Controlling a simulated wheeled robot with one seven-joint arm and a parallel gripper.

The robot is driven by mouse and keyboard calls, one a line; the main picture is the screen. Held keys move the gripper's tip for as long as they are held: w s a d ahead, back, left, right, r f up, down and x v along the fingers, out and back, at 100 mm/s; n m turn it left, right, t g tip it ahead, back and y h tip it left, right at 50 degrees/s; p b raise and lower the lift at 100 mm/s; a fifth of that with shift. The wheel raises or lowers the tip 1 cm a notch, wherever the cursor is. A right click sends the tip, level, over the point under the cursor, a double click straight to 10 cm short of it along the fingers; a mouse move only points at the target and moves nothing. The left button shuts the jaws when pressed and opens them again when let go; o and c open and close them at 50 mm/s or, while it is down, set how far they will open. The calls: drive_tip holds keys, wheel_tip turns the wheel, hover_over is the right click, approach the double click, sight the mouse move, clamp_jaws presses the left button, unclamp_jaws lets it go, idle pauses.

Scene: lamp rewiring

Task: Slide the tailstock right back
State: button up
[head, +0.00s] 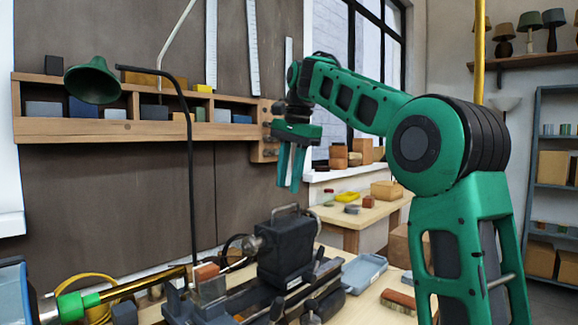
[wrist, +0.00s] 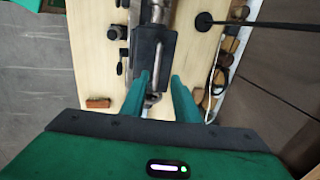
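The tailstock (head: 287,248) is a dark grey block with a metal loop handle on top. It stands on the dark lathe bed (head: 325,290), with a metal spindle pointing left. It also shows in the wrist view (wrist: 154,48), ahead of the fingertips. My gripper (head: 289,188) hangs above the tailstock, fingers pointing down. Its green fingers are apart with nothing between them, and they do not touch the tailstock. The wrist view also shows my gripper (wrist: 158,76) open. The tailstock's underside, where it meets the bed, is hidden.
A desk lamp (head: 93,81) with a thin black stem stands left of my gripper. A wooden wall shelf (head: 160,131) is behind. A brass rod (head: 150,283) runs left of the tailstock.

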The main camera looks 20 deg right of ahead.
drive_tip(key=shift+s+d+r, duration=0.1)
drive_tip(key=shift+s+r, duration=0.05)
drive_tip(key=shift+r, duration=0.8)
drive_tip(key=shift+s+d+r, duration=0.1)
drive_tip(key=shift+s+r, duration=0.05)
drive_tip(key=shift+r, duration=0.75)
drive_tip(key=shift+s+r, duration=0.15)
drive_tip(key=shift+r, duration=0.8)
drive_tip(key=s+d+f+n+g+h, duration=0.15)
drive_tip(key=s+d+f, duration=0.35)
drive_tip(key=s+f, duration=0.55)
drive_tip(key=s+d+f+n, duration=0.3)
drive_tip(key=s+d+f, duration=0.1)
drive_tip(key=s+f, duration=0.7)
drive_tip(key=s+f+n, duration=0.2)
drive_tip(key=s+f, duration=1.4)
drive_tip(key=f, duration=0.1)
drive_tip(key=shift+s+a+f+n+y, duration=0.3)
drive_tip(key=shift+a+f+n+y, duration=0.05)
drive_tip(key=shift+f+y, duration=0.1)
drive_tip(key=shift+w+g, duration=0.1)
drive_tip(key=shift+g, duration=0.25)
drive_tip(key=shift+w+f, duration=0.15)
drive_tip(key=shift+w, duration=0.35)
